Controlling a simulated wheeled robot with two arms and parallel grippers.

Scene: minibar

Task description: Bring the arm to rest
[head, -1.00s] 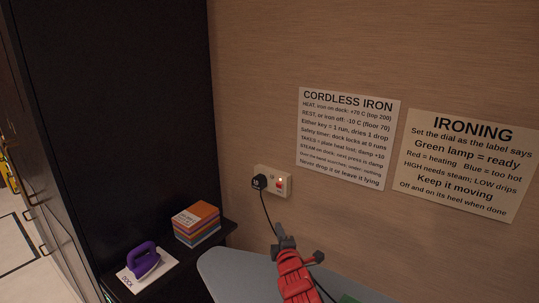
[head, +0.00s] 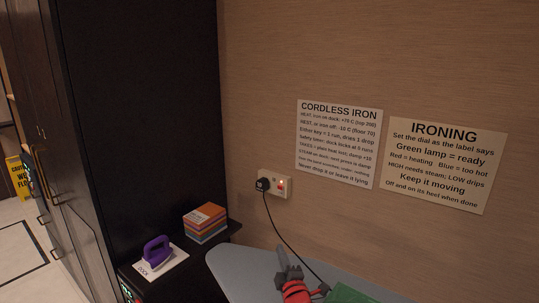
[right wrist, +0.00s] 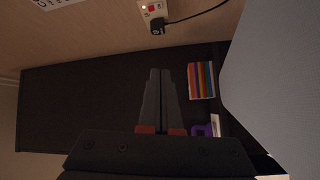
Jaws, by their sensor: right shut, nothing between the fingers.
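My right arm reaches in from the bottom of the head view, red with a dark gripper (head: 288,263) in front of the grey ironing board (head: 232,268). In the right wrist view the right gripper's fingers (right wrist: 159,75) lie together, shut, with nothing between them. My left gripper is in neither current view. A purple iron (head: 157,252) stands on a white dock card (head: 172,266) on the dark shelf at the left. The iron also shows partly in the right wrist view (right wrist: 203,130), apart from the gripper.
A stack of coloured boxes or books (head: 205,222) stands behind the iron. A black plug (head: 262,185) with a cord sits in the lit wall socket (head: 281,186). A green cloth-like thing (head: 345,294) is at the board's front. Two notices hang on the wall. A dark cabinet (head: 140,110) is at left.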

